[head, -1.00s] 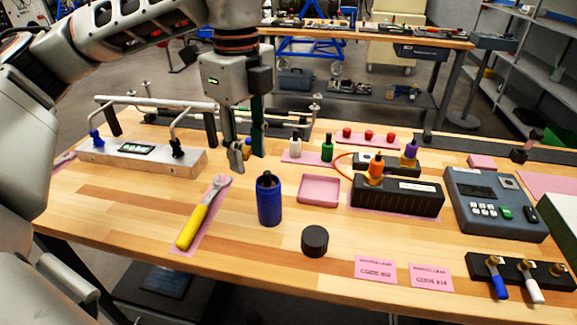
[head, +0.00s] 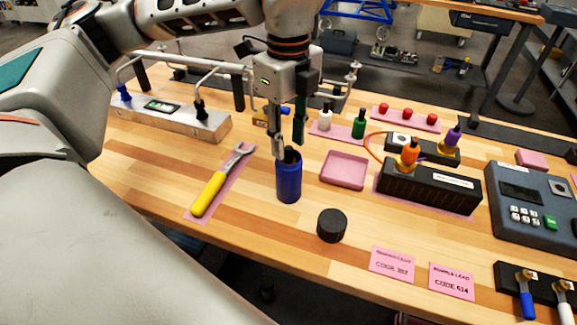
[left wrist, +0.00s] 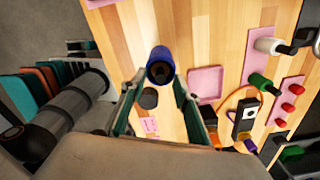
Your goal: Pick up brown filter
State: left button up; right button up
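A blue canister (head: 289,184) stands upright on the wooden table, with a dark piece (head: 290,155) sticking out of its open top. This piece may be the brown filter; its colour looks nearly black here. In the left wrist view the canister (left wrist: 160,56) is seen from above, with the dark piece (left wrist: 160,71) inside its mouth. My left gripper (head: 289,143) points down just above the canister, its fingers apart and empty, around or close over the dark piece. The left wrist view shows the gripper (left wrist: 156,106) open. My right gripper is out of view.
A black round cap (head: 332,226) lies in front of the canister. A yellow-handled wrench (head: 212,190) is to the left. A metal block with a handle (head: 170,118) stands behind left.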

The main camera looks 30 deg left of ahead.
pick_arm(q)
jog(key=shift+f, duration=0.2)
grip_shut()
jog(key=shift+r, duration=0.15)
